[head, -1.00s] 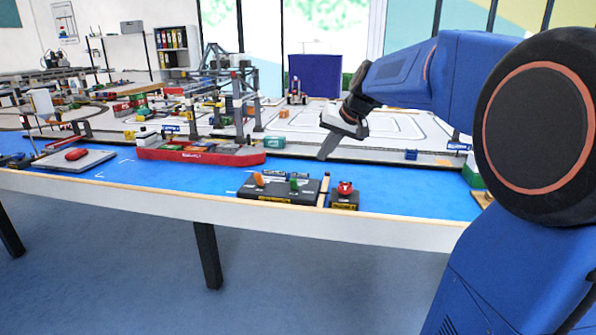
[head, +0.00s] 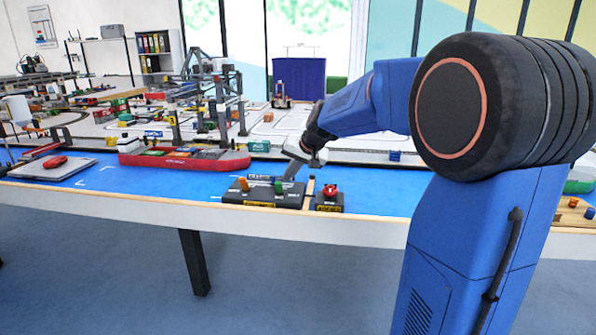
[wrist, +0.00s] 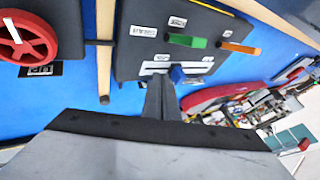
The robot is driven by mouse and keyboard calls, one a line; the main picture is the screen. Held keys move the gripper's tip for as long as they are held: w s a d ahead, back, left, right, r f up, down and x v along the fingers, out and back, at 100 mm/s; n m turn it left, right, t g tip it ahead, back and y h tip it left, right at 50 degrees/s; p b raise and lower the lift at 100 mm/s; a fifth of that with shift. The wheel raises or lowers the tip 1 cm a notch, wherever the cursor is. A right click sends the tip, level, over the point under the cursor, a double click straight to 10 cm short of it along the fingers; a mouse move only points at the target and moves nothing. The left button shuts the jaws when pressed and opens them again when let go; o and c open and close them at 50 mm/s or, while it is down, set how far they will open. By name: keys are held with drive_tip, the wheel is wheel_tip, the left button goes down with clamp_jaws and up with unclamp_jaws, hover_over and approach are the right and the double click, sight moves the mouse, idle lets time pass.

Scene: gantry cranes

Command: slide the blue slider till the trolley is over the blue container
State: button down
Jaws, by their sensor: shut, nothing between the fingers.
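The blue slider (wrist: 178,75) shows in the wrist view in a slot at the edge of the dark control box (wrist: 130,45). My gripper (wrist: 165,82) is shut and empty, with its fingertips right beside the slider, on its left; I cannot tell if they touch. In the head view my gripper (head: 288,177) points down over the right part of the control box (head: 234,197). The gantry crane (head: 223,100) stands behind the red ship; its trolley is too small to make out. A small blue block (head: 395,155) lies at the right; I cannot tell if it is the blue container.
A green lever (wrist: 187,41) and an orange lever (wrist: 240,48) stick up from the control box. A red knob (head: 330,189) sits on a separate box to the right, past a wooden strip (wrist: 104,40). The red ship (head: 200,160) lies behind.

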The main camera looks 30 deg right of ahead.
drive_tip(key=shift+w+a, duration=0.6)
drive_tip(key=shift+a, duration=0.2)
